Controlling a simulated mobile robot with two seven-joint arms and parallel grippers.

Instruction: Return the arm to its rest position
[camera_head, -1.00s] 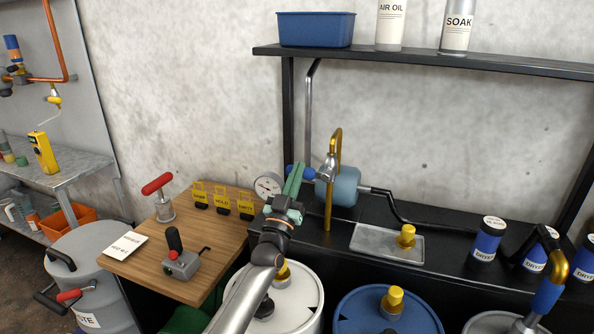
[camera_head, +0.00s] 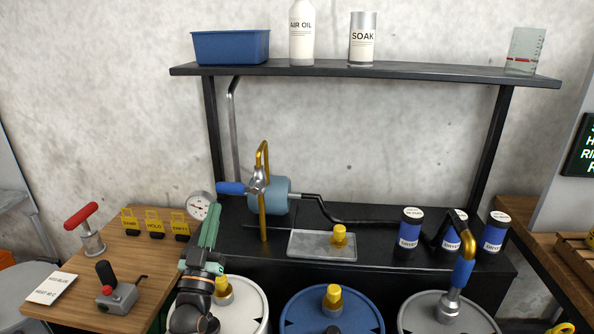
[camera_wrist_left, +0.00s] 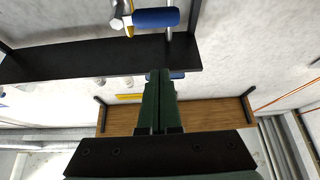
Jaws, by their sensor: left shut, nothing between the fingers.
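My left gripper (camera_head: 212,212) has green fingers and points up in the head view, just in front of the pressure gauge (camera_head: 200,206) and left of the brass tap pipe (camera_head: 262,205). Its fingers are together with nothing between them. In the left wrist view the closed green fingers (camera_wrist_left: 160,98) point toward the dark bench edge. A blue handle (camera_wrist_left: 156,18) shows beyond them. The arm rises from the bottom of the head view, over the left part of the white drum (camera_head: 240,312). My right gripper is not seen.
A blue drum (camera_head: 332,308) and a grey drum (camera_head: 440,310) stand in front of the black bench. A wooden table (camera_head: 140,250) at left bears yellow tags (camera_head: 154,224) and a lever box (camera_head: 118,296).

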